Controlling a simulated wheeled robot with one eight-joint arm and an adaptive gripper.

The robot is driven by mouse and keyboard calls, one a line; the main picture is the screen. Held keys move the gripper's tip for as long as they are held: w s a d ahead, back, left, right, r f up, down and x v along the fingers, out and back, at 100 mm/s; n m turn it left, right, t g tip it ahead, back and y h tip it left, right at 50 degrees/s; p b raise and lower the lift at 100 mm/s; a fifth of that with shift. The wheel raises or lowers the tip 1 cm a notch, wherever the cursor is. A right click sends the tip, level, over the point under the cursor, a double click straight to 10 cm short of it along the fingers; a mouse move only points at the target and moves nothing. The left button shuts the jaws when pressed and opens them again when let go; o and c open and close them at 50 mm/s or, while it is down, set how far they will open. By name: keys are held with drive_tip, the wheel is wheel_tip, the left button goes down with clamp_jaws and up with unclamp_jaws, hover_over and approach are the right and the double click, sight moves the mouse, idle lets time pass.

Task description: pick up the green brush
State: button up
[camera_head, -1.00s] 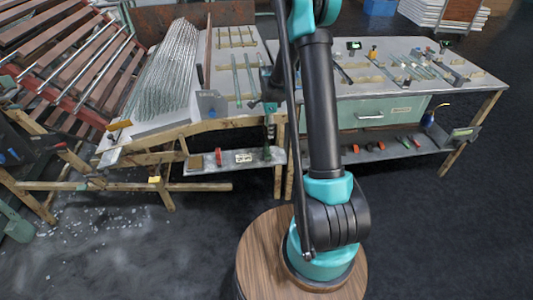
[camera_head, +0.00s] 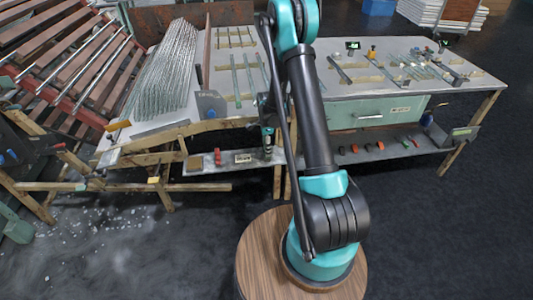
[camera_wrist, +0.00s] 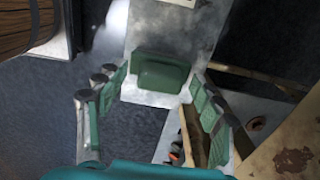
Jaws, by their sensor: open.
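In the wrist view a green, block-shaped thing (camera_wrist: 163,72), which looks like the green brush, lies on a grey surface. My gripper (camera_wrist: 157,92) is open, with one green-padded finger to each side of the block's near side. The gap between the fingers is empty as far as I can see, and I cannot tell how far the fingertips are from the block. In the head view my gripper (camera_head: 267,138) hangs at the right end of the left bench's low shelf. The brush cannot be made out clearly there.
The low shelf (camera_head: 212,167) also holds a red item (camera_head: 217,157) and a labelled box (camera_head: 243,158). Wooden bench legs and rails stand close around my gripper. The right bench (camera_head: 390,85) has a drawer and a lower shelf with small tools. The floor in front is open.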

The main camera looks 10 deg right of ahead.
drive_tip(key=c, duration=1.4)
wheel_tip(320, 180, up, 20)
